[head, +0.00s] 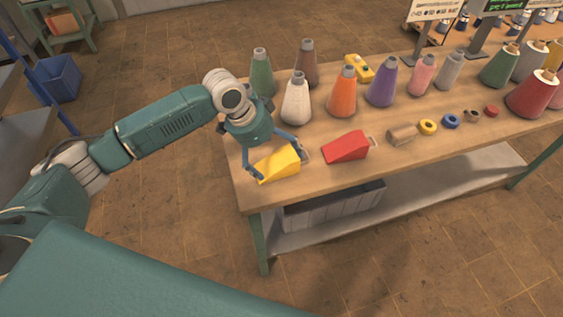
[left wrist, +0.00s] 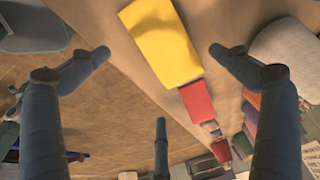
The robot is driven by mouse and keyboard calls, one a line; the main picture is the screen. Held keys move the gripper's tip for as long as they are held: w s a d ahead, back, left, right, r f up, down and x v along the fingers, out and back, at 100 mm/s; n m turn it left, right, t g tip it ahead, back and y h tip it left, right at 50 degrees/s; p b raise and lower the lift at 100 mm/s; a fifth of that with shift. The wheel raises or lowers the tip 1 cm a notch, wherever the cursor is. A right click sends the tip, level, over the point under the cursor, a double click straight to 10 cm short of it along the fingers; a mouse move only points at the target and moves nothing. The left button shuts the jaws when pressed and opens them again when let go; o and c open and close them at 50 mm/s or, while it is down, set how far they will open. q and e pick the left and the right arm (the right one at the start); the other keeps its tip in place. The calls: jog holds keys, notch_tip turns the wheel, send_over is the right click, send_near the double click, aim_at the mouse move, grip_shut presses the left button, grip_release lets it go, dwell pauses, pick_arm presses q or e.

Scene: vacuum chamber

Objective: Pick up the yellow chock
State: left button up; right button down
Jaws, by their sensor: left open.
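The yellow chock (head: 279,164) is a wedge lying on the near left corner of the wooden table (head: 420,150). My left gripper (head: 276,160) is open above it, with one finger on each side of the chock in the head view. In the left wrist view the yellow chock (left wrist: 162,42) lies between the spread fingertips of my left gripper (left wrist: 158,52), nearer the right one. I cannot tell whether a finger touches it. My right gripper is in neither view.
A red chock (head: 346,147) lies just right of the yellow one. Thread cones, including a white one (head: 296,103) and an orange one (head: 343,95), stand behind. A grey crate (head: 330,207) sits on the lower shelf.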

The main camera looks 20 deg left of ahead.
aim_at(281, 162)
pick_arm(q)
jog(key=shift+w+d+f, duration=0.15)
jog(key=shift+f, duration=0.4)
jog(key=shift+w+a+p+x, duration=0.1)
jog(key=shift+p+x, duration=0.3)
jog(key=shift+x, duration=0.8)
jog(key=shift+w+a+p+x, duration=0.15)
jog(key=shift+p+x, duration=0.25)
jog(key=shift+x, duration=0.75)
jog(key=c, duration=1.6)
jog(key=shift+r, duration=0.1)
jog(key=shift+c, duration=0.2)
